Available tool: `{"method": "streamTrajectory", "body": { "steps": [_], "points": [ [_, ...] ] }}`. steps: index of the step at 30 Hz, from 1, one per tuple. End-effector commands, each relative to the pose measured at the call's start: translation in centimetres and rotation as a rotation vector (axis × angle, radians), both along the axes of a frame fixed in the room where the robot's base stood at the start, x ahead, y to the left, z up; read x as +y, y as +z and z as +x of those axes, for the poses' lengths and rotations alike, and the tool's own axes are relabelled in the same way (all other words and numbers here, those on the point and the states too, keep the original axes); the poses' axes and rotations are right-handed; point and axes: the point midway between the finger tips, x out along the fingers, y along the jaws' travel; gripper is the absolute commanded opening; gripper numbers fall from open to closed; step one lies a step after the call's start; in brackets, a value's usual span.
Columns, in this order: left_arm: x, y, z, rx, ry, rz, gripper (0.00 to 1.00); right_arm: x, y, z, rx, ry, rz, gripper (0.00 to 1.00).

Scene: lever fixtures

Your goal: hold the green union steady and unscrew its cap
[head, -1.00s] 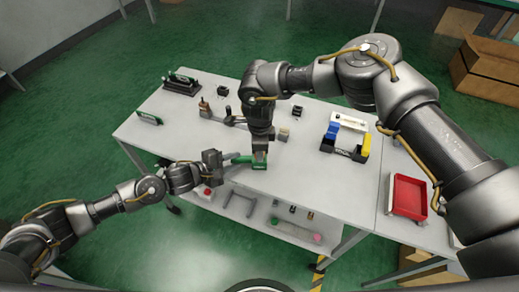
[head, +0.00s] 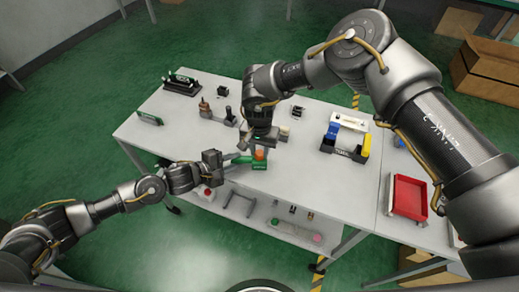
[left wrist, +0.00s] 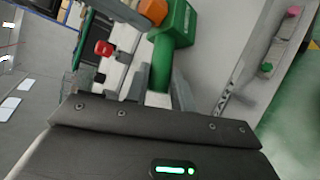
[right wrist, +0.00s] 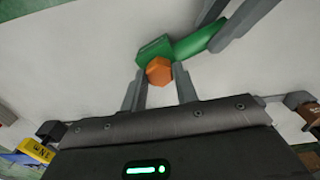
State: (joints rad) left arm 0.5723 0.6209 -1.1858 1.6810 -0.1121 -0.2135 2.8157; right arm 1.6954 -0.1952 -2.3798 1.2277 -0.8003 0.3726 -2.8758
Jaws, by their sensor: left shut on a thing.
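The green union (head: 258,167) stands on the table near its front edge, with an orange hexagonal cap (head: 260,154) on its top. Its green side pipe (right wrist: 203,38) points toward my left arm. My left gripper (head: 230,160) is shut on that pipe; the left wrist view shows the union's body (left wrist: 177,25) just beyond the fingers and the cap (left wrist: 154,10) at the top edge. My right gripper (right wrist: 160,75) points down over the union, its fingers apart.
Behind the union stand lever fixtures (head: 229,117) and small blocks. A holder with blue and yellow parts (head: 345,142) and a red tray (head: 407,196) are to the right. A lower shelf (head: 270,222) runs under the front edge. The table between union and holder is clear.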

Motion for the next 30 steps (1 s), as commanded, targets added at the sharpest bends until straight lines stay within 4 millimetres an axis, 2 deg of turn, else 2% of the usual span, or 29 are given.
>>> {"method": "streamTrajectory", "body": {
  "steps": [1, 6, 7, 17, 30],
  "points": [
    [0.0, -0.1, -0.1, 0.001, -0.001, 0.001, 0.0, 0.0, 0.0, 0.1, -0.001, -0.002, 0.0, 0.35],
    [0.0, -0.1, -0.1, 0.001, -0.001, 0.001, 0.0, 0.0, 0.0, 0.0, -0.001, -0.003, 0.0, 0.57],
    [0.0, -0.1, -0.1, 0.001, -0.001, 0.001, 0.0, 0.0, 0.0, 0.0, 0.0, -0.003, 0.0, 0.59],
    [0.0, -0.1, -0.1, 0.001, -0.002, 0.001, 0.0, 0.0, 0.1, 0.0, 0.0, -0.004, 0.0, 0.59],
    [0.0, -0.1, -0.1, 0.001, -0.001, 0.001, 0.0, 0.0, 2.5, 0.0, 0.0, -0.004, 0.0, 0.59]
  ]
}}
